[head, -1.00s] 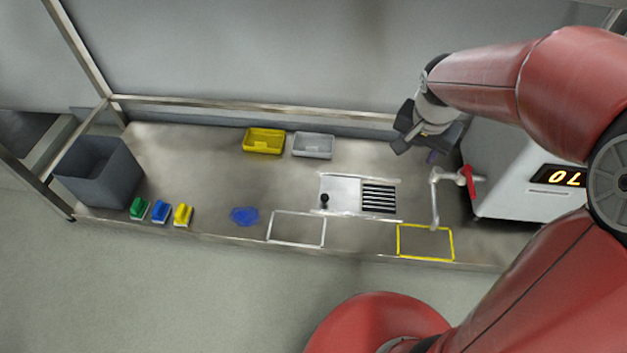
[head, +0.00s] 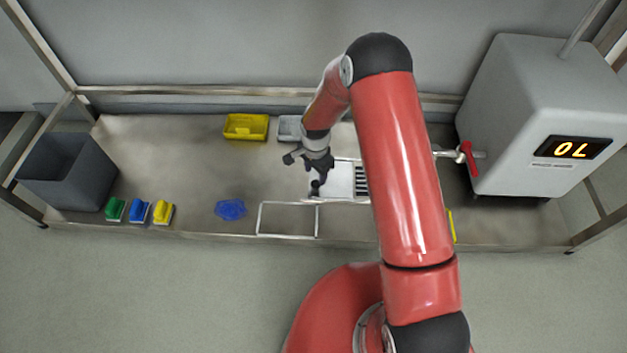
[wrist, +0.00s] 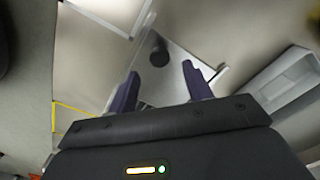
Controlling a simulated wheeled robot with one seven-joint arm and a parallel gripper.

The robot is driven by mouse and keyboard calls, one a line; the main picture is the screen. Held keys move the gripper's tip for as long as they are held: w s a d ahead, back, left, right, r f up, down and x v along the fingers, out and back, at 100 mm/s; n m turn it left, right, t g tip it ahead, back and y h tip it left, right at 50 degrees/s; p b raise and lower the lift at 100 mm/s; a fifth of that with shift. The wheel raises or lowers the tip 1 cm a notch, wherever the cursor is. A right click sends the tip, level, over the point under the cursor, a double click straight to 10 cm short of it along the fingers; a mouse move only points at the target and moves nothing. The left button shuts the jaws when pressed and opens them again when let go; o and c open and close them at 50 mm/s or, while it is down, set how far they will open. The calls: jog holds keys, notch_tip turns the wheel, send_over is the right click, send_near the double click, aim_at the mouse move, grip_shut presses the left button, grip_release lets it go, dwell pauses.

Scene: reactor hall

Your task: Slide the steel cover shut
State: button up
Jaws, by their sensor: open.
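The steel cover (head: 342,178) is a flat plate with a black knob (head: 316,188) near its left end. Dark slots (head: 361,181) show bare to the right of the cover, partly hidden by my arm. My gripper (head: 319,172) is open and close above the knob, pointing down. In the wrist view the knob (wrist: 158,46) appears just beyond the gap between my two fingers (wrist: 160,74), with the steel plate (wrist: 177,85) behind them. Nothing is held. I cannot tell how high the fingertips are above the plate.
A yellow tray (head: 246,127) and a grey tray (head: 288,128) stand behind. A white outline (head: 288,235) and a blue patch (head: 230,209) lie in front and left. Several coloured blocks (head: 140,211) and a dark bin (head: 66,172) are further left. A boxy machine with a red-handled tap (head: 467,157) stands right.

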aim_at(316, 183)
notch_tip(316, 183, down, 5)
jog(key=shift+b, duration=0.35)
